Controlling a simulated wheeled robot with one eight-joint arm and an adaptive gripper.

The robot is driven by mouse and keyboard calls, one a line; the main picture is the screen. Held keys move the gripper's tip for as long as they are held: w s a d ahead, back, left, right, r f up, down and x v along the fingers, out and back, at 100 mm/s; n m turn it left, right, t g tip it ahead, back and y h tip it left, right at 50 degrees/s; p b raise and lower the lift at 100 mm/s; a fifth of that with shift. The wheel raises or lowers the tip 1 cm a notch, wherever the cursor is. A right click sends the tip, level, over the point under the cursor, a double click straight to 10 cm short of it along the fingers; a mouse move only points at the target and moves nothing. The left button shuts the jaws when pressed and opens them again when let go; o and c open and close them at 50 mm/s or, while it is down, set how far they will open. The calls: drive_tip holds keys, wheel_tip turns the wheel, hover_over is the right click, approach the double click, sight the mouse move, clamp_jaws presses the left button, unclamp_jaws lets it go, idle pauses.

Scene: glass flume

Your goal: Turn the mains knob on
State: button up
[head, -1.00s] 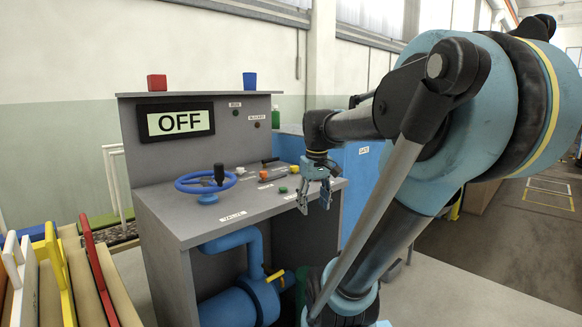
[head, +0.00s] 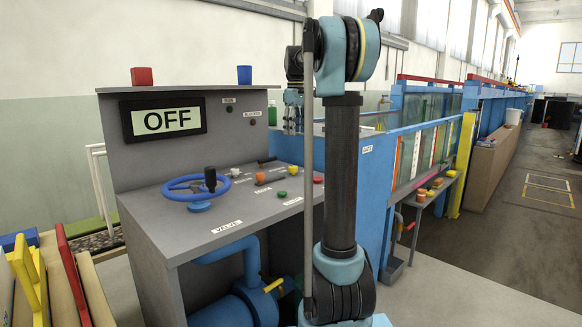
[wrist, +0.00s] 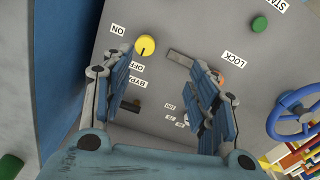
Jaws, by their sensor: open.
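A yellow round knob (wrist: 145,46) sits on the grey panel in the wrist view, with ON, OFF and BYPASS labels around it. Its dark pointer mark faces down-left, toward the OFF label. The display (head: 162,120) on the console reads OFF. My gripper (wrist: 160,62) is open and empty, with one finger at each side in the wrist view. The knob shows beyond the fingertips, nearer the left one. In the head view my gripper (head: 291,112) hangs at the console's right end, partly behind my arm.
The console top (head: 215,220) carries a blue handwheel (head: 197,187), an orange knob (head: 260,178), a green button (head: 293,169) and a red button (head: 318,179). In the wrist view a grey lever bar (wrist: 182,58) lies near the right fingertip. A blue wall (head: 375,190) stands right of the console.

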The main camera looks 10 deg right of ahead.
sight(293, 167)
drive_tip(key=w, duration=0.4)
drive_tip(key=shift+n, duration=0.4)
wheel_tip(293, 167, down, 17)
drive_tip(key=shift+r, duration=0.1)
drive_tip(key=c, duration=1.1)
